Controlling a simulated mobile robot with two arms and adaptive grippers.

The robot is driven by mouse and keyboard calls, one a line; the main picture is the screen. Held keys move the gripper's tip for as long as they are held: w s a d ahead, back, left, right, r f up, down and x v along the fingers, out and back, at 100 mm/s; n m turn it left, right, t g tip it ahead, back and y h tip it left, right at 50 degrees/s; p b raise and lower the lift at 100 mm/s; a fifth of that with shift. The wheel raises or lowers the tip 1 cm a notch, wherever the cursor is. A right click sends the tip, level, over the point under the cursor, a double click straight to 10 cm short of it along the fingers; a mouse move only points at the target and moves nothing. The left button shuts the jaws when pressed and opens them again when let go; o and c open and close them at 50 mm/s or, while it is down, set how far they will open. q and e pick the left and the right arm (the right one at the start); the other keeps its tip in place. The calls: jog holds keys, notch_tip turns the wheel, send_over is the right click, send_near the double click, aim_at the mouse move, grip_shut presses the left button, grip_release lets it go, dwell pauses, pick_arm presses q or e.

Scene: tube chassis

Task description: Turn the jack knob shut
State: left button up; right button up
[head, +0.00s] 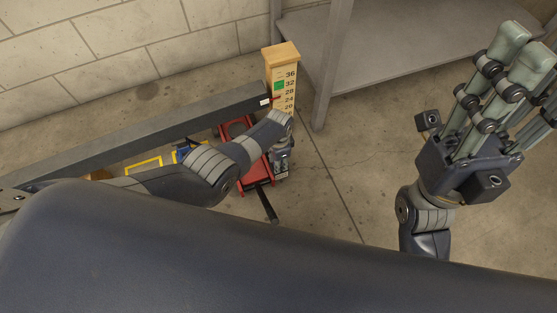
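The red jack (259,172) sits on the concrete floor near the end of a long dark beam (150,130). A black bar (267,206) sticks out from its near end. My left arm reaches across the jack, and my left gripper (282,160) is low at its right side. The gripper is small and partly hidden by its own wrist, so its finger opening and any contact are unclear. I cannot make out the knob. My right gripper (520,52) is raised at the upper right, far from the jack, with its fingers upward and nothing visible between them.
A wooden post with a number scale (282,75) and a green mark stands behind the jack at the beam's end. A grey metal table or shelf (400,40) with a leg is at the back. A yellow-edged item (145,165) lies left of the jack. Floor at the right is clear.

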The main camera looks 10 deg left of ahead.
dwell(0.5)
pick_arm(q)
jog(key=o, duration=1.1)
jog(key=shift+c, duration=0.2)
notch_tip(320, 180, up, 12)
dwell(0.5)
